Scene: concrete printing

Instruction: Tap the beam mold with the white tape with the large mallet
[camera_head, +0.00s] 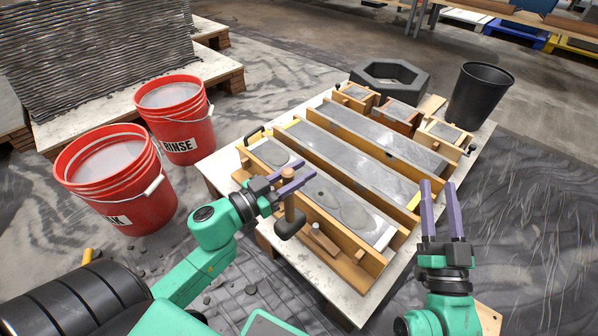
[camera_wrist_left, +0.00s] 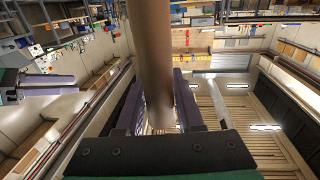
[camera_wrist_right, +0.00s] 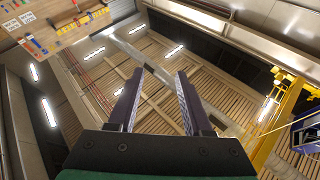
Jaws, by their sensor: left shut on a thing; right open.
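My left gripper (camera_head: 296,182) is shut on the wooden handle of a mallet (camera_head: 289,190). The mallet hangs upright, its dark head (camera_head: 290,224) down, at the near side of the nearest beam mold (camera_head: 345,254). I cannot tell whether the head touches the mold. The handle (camera_wrist_left: 151,60) also rises between the fingers in the left wrist view. A middle beam mold (camera_head: 348,163) and a far beam mold (camera_head: 376,139) lie behind, all filled with grey concrete. My right gripper (camera_head: 440,207) is open and empty at the table's right side.
Small box molds (camera_head: 443,134) stand at the table's far end. A dark hexagonal form (camera_head: 390,78) and a black bucket (camera_head: 480,96) stand behind. Two red buckets (camera_head: 173,118) (camera_head: 120,185) stand left of the table. A wooden piece (camera_head: 325,242) lies by the near mold.

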